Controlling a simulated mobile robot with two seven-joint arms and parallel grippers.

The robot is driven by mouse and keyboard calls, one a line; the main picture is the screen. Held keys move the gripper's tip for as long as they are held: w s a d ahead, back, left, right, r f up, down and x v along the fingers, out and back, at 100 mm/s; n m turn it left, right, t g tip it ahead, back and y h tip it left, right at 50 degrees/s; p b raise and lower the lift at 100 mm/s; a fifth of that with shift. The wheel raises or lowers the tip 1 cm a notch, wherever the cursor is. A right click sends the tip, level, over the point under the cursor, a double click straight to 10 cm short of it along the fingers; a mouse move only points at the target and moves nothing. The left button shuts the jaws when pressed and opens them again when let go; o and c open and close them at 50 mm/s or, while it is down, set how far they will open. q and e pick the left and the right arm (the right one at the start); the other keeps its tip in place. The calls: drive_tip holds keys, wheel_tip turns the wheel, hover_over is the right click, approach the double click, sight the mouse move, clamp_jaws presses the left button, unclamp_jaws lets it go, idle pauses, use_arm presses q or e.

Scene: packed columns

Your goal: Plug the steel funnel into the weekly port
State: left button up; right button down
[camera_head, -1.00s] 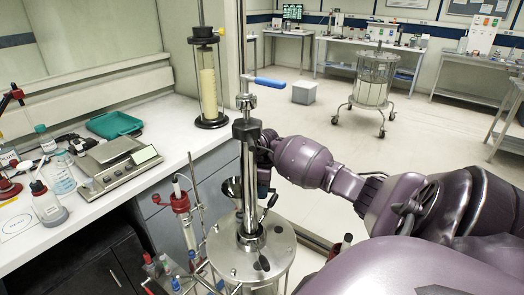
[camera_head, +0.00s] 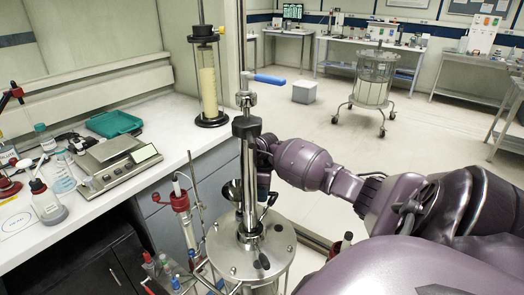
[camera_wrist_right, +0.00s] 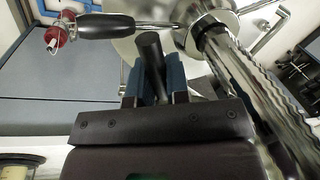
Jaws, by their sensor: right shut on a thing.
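My right gripper (camera_wrist_right: 154,82) is shut on a dark rod-like grip (camera_wrist_right: 150,52), which I take to be the funnel's handle. The column hides most of this gripper in the head view. Dark round spots show on the lid, one of them a port-like spot (camera_head: 262,263) at the front. No label is readable, so I cannot tell which is the weekly port. My left gripper is not in view.
The column with a blue-handled valve (camera_head: 270,79) rises close beside my right gripper. A red-capped glass column (camera_head: 180,200) stands left of the lid. The white bench (camera_head: 165,125) holds a balance (camera_head: 118,165) and bottles. Open floor lies behind.

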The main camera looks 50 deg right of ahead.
drive_tip(key=shift+f, duration=0.4)
drive_tip(key=c, duration=1)
unclamp_jaws()
drive_tip(key=r, duration=0.3)
drive_tip(key=d+r+b, duration=0.1)
drive_tip(key=r, duration=0.6)
drive_tip(key=shift+w+d+r, duration=0.35)
drive_tip(key=shift+f, duration=0.1)
